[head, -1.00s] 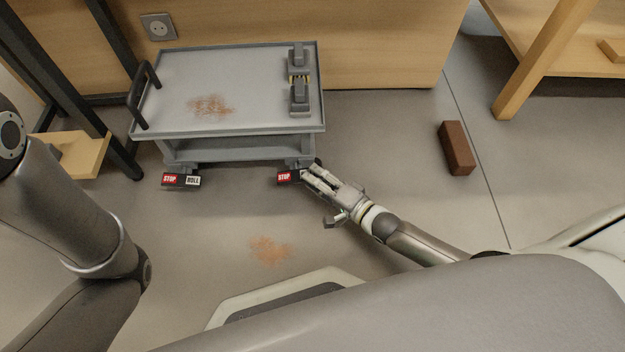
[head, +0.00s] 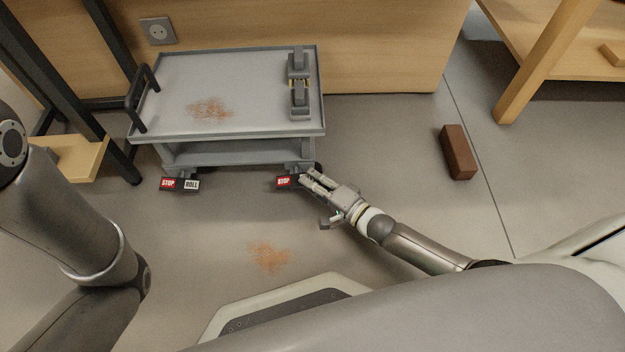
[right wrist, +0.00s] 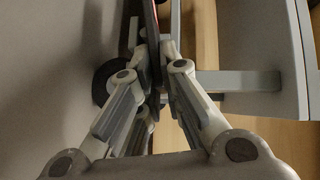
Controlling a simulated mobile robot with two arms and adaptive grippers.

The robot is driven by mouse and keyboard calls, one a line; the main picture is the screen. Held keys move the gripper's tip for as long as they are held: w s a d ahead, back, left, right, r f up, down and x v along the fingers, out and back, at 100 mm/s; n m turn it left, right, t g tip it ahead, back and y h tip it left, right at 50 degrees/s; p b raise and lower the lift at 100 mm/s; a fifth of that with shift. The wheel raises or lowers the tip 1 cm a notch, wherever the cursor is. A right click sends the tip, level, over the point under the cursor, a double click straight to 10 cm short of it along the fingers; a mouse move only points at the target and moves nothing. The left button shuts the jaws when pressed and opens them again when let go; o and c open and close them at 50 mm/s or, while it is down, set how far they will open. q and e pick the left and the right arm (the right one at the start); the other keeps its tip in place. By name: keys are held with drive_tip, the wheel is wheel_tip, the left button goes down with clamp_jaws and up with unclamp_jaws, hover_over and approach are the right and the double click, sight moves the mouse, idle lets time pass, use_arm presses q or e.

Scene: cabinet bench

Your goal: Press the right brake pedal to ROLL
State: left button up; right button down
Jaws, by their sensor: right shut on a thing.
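The grey cart (head: 165,75) stands against the wooden cabinet front. Its right brake pedal (head: 284,182) sits low at the cart's front right corner. The red STOP half shows; the other half is covered by my right gripper (head: 308,179). That gripper is shut on the pedal; in the right wrist view its fingers (right wrist: 155,75) close on a thin dark plate with a red strip, seen edge-on. The left brake pedal (head: 180,184) shows both red STOP and white ROLL, with nothing touching it. My left gripper is out of view; only arm links show at left.
A brown brick (head: 458,153) lies on the floor to the right. Rusty stains mark the floor (head: 268,256) and cart top. A wooden bench leg (head: 545,65) stands at upper right, a dark metal frame (head: 75,90) at left. Floor between cart and brick is clear.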

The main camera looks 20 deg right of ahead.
wheel_tip(320, 180, down, 2)
drive_tip(key=m+t+y+b, duration=0.1)
drive_tip(key=m+t+b, duration=0.1)
drive_tip(key=b, duration=0.3)
drive_tip(key=shift+f+m+y, duration=0.1)
drive_tip(key=shift+m+y, duration=0.2)
drive_tip(key=shift+m, duration=0.1)
drive_tip(key=shift+m+t+b, duration=0.3)
drive_tip(key=shift+t+b, duration=0.1)
drive_tip(key=shift+b, duration=0.25)
drive_tip(key=c, duration=1.6)
unclamp_jaws()
drive_tip(key=v, duration=0.7)
drive_tip(key=shift+s+d, duration=0.1)
drive_tip(key=shift+s, duration=0.15)
